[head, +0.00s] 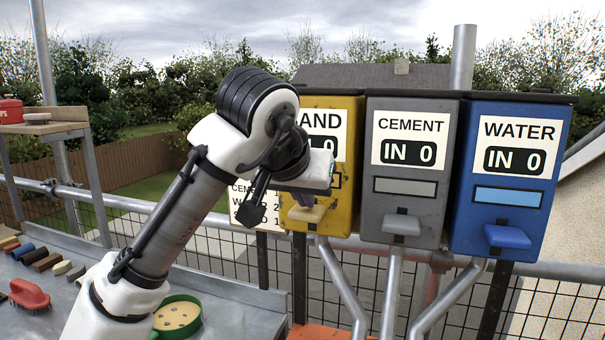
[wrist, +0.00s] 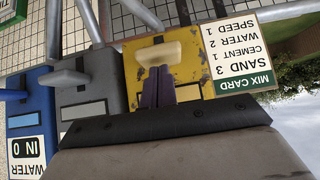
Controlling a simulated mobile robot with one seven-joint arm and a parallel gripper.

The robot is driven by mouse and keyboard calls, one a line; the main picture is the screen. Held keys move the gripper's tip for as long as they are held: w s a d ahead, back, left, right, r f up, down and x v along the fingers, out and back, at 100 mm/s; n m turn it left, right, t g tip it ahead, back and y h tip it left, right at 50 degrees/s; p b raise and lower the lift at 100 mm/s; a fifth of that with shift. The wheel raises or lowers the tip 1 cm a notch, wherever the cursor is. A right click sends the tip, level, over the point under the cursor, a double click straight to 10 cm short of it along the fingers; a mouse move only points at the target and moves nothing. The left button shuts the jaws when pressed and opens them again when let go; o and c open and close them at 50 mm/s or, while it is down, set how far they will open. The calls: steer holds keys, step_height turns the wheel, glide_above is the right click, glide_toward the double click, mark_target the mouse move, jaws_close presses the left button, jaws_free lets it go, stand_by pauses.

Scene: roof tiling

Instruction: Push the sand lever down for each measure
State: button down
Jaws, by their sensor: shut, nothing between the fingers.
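The yellow sand dispenser (head: 341,222) is the left one of three, and my wrist covers part of its label and its counter. Its tan lever (head: 307,213) sticks out low on the front, and it also shows in the wrist view (wrist: 160,52). My gripper (head: 301,202) is shut and empty, its purple fingers directly above the lever. In the wrist view its fingertips (wrist: 158,72) meet the lever's edge in the picture; I cannot tell whether they touch. The mix card (wrist: 240,50) reads sand 3, cement 1, water 2, speed 1.
The grey cement dispenser (head: 405,205) and blue water dispenser (head: 508,205) stand to the right, both reading IN 0. Pipes (head: 393,290) run below them. A grey bench (head: 235,295) at left holds a green round pan (head: 178,316), a red brush (head: 29,295) and several coloured blocks.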

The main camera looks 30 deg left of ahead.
mark_target(304, 220)
steer(key=shift+f, duration=0.1)
step_height(304, 220, down, 4)
steer(key=b, duration=0.2)
steer(key=shift+b, duration=0.3)
steer(key=shift+s, duration=0.1)
